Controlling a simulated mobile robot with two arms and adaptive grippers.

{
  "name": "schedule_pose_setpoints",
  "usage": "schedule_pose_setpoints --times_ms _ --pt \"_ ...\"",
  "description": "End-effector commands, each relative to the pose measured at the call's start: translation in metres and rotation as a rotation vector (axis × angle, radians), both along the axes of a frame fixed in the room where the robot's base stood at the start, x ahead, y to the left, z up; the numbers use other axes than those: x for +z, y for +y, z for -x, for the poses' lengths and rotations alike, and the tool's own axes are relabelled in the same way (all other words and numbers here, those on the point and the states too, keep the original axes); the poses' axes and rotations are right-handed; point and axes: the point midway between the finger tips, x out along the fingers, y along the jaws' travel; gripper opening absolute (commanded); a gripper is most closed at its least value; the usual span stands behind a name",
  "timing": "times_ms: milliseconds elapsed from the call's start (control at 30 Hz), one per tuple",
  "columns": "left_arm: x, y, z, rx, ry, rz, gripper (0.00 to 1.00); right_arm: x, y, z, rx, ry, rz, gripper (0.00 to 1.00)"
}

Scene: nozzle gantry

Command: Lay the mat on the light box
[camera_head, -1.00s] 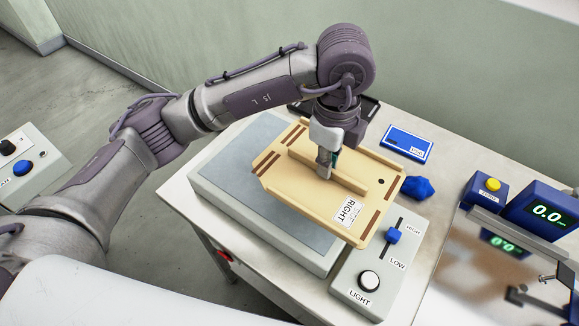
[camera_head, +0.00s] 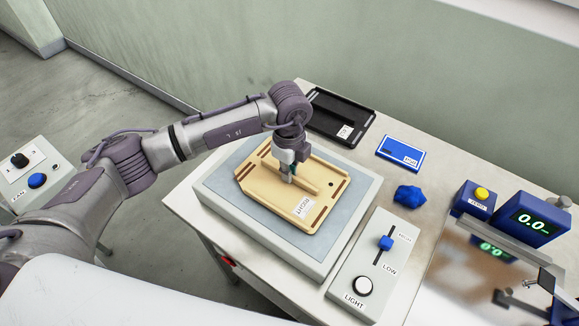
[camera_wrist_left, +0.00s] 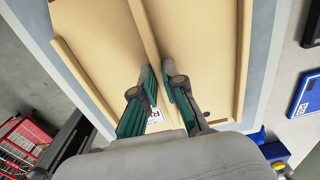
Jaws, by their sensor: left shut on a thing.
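The tan mat (camera_head: 262,189), a board with a raised ridge, brown slots and a white RIGHT label, is over the light box (camera_head: 225,183), a grey box with a pale blue top. Its outline lies within the top, turned slightly to the box edges. I cannot tell whether it touches the top or hovers just above. My left gripper (camera_head: 288,178) points down and is shut on the mat's ridge. The left wrist view shows its fingertips (camera_wrist_left: 161,76) on both sides of the ridge (camera_wrist_left: 142,25). My right gripper is not in view.
A control panel with LIGHT knob (camera_head: 363,285) and blue slider (camera_head: 386,243) stands right of the box. Beyond are a blue lump (camera_head: 409,196), blue card (camera_head: 400,153) and black tray (camera_head: 340,117). A scale display (camera_head: 535,221) and yellow button (camera_head: 481,194) are at far right.

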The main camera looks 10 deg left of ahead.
Motion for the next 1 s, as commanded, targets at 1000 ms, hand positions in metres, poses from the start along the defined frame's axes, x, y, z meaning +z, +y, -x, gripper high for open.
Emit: schedule_pose_setpoints --times_ms 1000 --pt "0.008 -0.001 -0.001 -0.001 -0.003 0.002 0.35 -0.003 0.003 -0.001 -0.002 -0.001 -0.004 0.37"
